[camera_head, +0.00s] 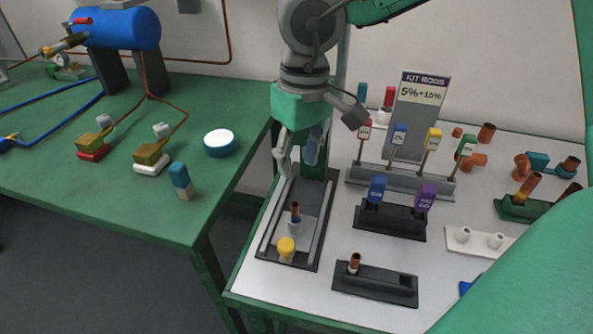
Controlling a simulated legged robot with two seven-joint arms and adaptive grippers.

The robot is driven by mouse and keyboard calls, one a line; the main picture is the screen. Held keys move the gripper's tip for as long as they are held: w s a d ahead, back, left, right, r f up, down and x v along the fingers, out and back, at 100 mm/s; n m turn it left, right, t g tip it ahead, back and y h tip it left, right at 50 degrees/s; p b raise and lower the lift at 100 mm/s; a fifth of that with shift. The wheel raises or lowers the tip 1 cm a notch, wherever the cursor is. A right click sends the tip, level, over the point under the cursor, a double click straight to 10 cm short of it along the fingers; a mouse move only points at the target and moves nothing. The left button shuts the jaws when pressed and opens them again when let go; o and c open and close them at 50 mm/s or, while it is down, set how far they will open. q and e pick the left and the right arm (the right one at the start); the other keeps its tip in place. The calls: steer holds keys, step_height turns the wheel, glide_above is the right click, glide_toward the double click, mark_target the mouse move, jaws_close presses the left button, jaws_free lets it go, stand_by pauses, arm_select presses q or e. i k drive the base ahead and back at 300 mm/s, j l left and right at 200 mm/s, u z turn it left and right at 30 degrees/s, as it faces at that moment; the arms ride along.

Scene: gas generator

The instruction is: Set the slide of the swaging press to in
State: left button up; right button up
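The swaging press appears to be the dark frame with two light rails (267,232) at the left edge of the white table. Between the rails sits a grey slide plate (309,226). A copper-tipped piece (295,213) stands upright there, and a yellow knob (286,245) is at the near end. My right gripper (298,162) points down over the far end of the press. Its fingers look apart, with nothing clearly held; whether it touches the press cannot be told. The far end is partly hidden behind the gripper. My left gripper is not in view.
A sign (421,110) and a rack of coloured tags (400,180) stand right of the press. A dark holder with blue and purple tags (391,219) and a black block (375,285) are nearer. A green table (75,185) adjoins at left.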

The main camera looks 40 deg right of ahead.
mark_target(288, 236)
steer(key=k+j, duration=0.8)
